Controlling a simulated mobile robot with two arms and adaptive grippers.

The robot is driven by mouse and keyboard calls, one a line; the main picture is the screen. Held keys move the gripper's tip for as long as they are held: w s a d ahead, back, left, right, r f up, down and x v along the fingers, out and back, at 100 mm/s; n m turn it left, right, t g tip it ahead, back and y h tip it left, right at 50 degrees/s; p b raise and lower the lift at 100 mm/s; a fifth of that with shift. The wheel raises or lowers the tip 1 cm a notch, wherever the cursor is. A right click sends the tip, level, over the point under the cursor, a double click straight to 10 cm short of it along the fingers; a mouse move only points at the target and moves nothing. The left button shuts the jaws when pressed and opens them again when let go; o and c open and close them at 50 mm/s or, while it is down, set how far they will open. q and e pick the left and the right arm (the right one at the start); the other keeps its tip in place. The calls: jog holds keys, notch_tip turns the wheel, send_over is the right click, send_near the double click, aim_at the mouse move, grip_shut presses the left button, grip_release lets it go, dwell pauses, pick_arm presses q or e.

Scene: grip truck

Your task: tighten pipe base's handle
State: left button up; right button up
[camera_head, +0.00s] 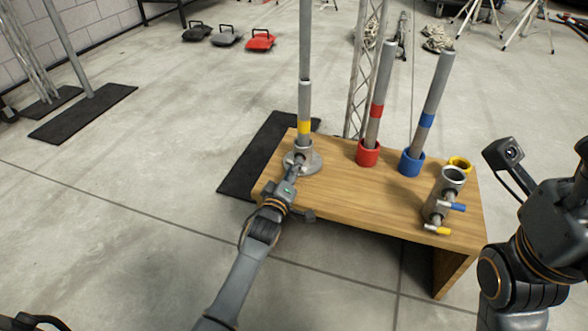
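The pipe base (312,161) is a grey metal flange with a collar at the left end of the wooden table. A grey pipe (304,105) with a yellow band stands upright in it. My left gripper (297,170) reaches in from the front, with its fingertips at the near side of the collar. The fingers cover the handle area, so I cannot make out the handle or whether they are closed on it. My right arm (545,240) is at the right edge, apart from the table; its fingers are out of view.
On the wooden table (345,195), a red holder (368,153) and a blue holder (411,162) hold leaning pipes. A grey clamp fitting (443,195) with blue and yellow handles and a yellow ring (459,164) are at the right end. A lattice truss stands behind.

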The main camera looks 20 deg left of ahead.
pick_arm(q)
grip_shut()
